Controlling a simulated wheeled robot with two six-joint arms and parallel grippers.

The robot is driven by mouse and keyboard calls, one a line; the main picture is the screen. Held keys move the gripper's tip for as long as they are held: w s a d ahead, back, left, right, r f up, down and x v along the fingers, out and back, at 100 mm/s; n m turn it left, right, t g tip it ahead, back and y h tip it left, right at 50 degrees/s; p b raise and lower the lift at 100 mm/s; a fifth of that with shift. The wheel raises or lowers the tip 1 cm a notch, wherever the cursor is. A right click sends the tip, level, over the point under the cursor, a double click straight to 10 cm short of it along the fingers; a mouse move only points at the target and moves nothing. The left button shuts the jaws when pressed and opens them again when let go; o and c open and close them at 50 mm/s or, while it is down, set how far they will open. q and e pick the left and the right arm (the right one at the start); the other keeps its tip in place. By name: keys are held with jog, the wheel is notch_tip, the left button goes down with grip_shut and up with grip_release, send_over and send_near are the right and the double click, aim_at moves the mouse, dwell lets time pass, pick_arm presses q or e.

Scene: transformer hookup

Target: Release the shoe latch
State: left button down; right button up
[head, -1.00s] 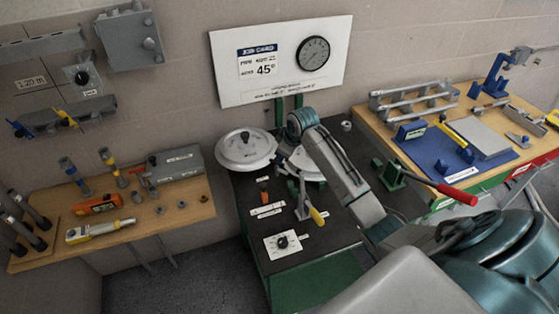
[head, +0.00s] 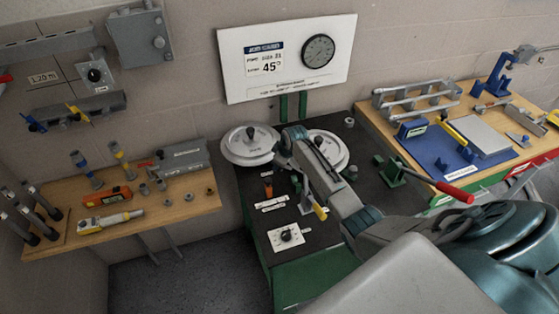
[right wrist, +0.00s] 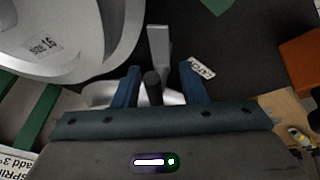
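My right arm reaches in from the right in the head view. Its wrist end (head: 285,146) is low over the dark-topped bench (head: 315,262), between two white round shoes, the left one (head: 240,153) and the right one (head: 339,143). The fingers are hidden there. In the right wrist view my right gripper (right wrist: 160,85) has its two blue fingers apart. A dark upright knob (right wrist: 152,84) stands between them, with a visible gap to the right finger. A grey bar (right wrist: 158,45) extends beyond it, next to a partly covered label (right wrist: 202,68) reading "...ATC". My left gripper is not in view.
A yellow-handled lever (head: 320,212) and a dial plate (head: 286,237) are at the bench front. A red-handled lever (head: 455,192) sticks out at right. A tool table (head: 180,222) stands left, another (head: 375,120) right. The job card (head: 240,88) is behind.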

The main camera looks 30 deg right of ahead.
grip_shut()
jog(key=shift+w+r+m, duration=0.1)
jog(key=shift+m, duration=0.2)
jog(key=shift+h+p, duration=0.3)
jog(key=shift+p, duration=0.05)
jog(key=shift+d+m+h+p, duration=0.15)
jog(key=shift+m+h+p, duration=0.2)
jog(key=shift+m, duration=0.85)
jog(key=m+h, duration=0.1)
jog(key=m, duration=0.1)
jog(key=m+g+h, duration=0.1)
jog(key=m, duration=0.1)
jog(key=shift+w+d+m, duration=0.1)
jog(key=shift+d+m, duration=0.1)
jog(key=shift+m, duration=0.2)
jog(key=shift+r, duration=0.1)
jog(key=shift+c, duration=0.4)
grip_release()
jog(key=shift+o, duration=0.4)
